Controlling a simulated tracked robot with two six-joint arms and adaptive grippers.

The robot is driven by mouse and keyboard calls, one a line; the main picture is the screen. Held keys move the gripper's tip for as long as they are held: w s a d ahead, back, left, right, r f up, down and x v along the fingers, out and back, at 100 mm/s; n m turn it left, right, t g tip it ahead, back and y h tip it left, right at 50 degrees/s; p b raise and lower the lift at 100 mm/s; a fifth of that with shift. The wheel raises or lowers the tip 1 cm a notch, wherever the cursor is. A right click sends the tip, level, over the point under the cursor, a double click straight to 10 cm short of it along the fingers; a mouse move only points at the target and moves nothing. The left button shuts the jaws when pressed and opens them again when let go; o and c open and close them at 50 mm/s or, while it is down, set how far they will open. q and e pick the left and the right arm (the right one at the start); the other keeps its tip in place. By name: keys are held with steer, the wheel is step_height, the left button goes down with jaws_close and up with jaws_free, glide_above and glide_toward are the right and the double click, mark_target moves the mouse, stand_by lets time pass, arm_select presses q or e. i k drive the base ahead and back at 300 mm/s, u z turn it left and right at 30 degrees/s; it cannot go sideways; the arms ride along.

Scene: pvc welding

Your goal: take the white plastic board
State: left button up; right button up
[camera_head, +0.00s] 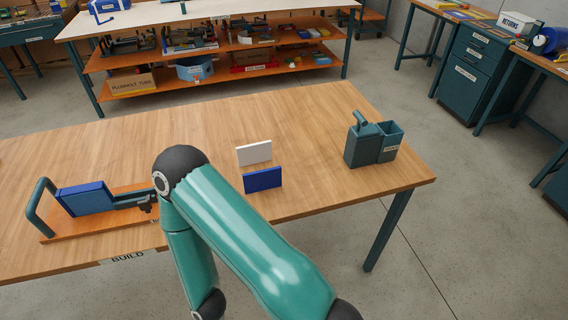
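The white plastic board (254,153) stands upright on its edge near the middle of the wooden table (310,115). A blue board (262,180) stands upright just in front of it, with a small gap between them. My teal arm reaches up from the bottom of the view, left of both boards and apart from them in the picture. Neither of my grippers can be made out.
A blue device with a teal handle sits on an orange base (75,232) at the table's left. A teal holder (372,145) with two compartments stands at the right. Clear tabletop lies behind and right of the boards. Shelves and cabinets stand beyond.

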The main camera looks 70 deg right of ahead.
mark_target(261, 151)
steer(key=z, duration=0.05)
steer(key=k, duration=1.6)
steer(key=z, duration=0.75)
steer(key=i, duration=0.9)
steer(key=u, duration=0.05)
